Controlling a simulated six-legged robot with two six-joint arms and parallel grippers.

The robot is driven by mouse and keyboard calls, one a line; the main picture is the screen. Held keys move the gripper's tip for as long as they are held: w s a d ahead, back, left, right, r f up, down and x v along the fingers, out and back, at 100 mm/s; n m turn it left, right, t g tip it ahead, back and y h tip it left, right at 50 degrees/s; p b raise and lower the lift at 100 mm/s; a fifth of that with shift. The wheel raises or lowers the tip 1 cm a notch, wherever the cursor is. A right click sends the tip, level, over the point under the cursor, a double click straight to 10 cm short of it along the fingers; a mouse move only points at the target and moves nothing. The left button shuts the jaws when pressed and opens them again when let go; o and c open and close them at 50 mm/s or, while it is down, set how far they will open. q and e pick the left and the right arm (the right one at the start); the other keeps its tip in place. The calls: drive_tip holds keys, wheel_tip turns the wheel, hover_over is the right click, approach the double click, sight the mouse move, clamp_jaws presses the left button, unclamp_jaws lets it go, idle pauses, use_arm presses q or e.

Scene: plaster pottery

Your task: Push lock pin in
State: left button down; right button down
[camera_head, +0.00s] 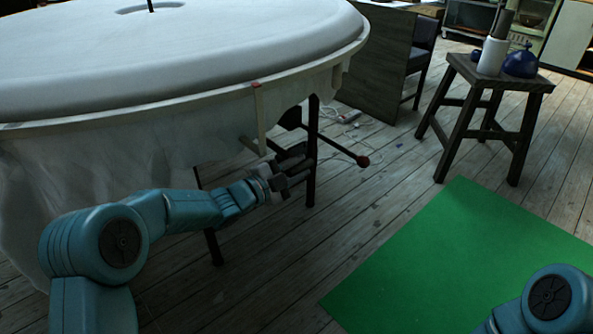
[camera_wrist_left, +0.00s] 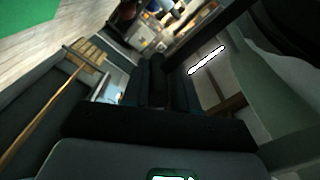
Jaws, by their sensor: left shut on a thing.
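My left gripper (camera_head: 290,172) is below the rim of a large round white table (camera_head: 210,95), beside a dark leg. It is shut on a small dark part that its fingers mostly hide. I cannot tell whether this part is the lock pin. A pale upright bar (camera_head: 258,112) with a red top hangs from the rim above the gripper. In the left wrist view, dark gripper parts (camera_wrist_left: 158,85) fill the middle, and the contact is too dark to make out. My right gripper is out of view.
A green mat (camera_head: 470,265) lies on the wooden floor at the right. A dark stool (camera_head: 495,85) with a blue pot and a white container stands behind it. White cables (camera_head: 352,118) lie on the floor. A cloth hangs under the table's left side.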

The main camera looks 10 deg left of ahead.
use_arm(q)
drive_tip(key=c, duration=1)
unclamp_jaws()
drive_tip(key=shift+r, duration=0.1)
drive_tip(key=shift+o, duration=0.2)
drive_tip(key=p+v, duration=0.3)
drive_tip(key=v, duration=1.3)
drive_tip(key=shift+s, duration=0.15)
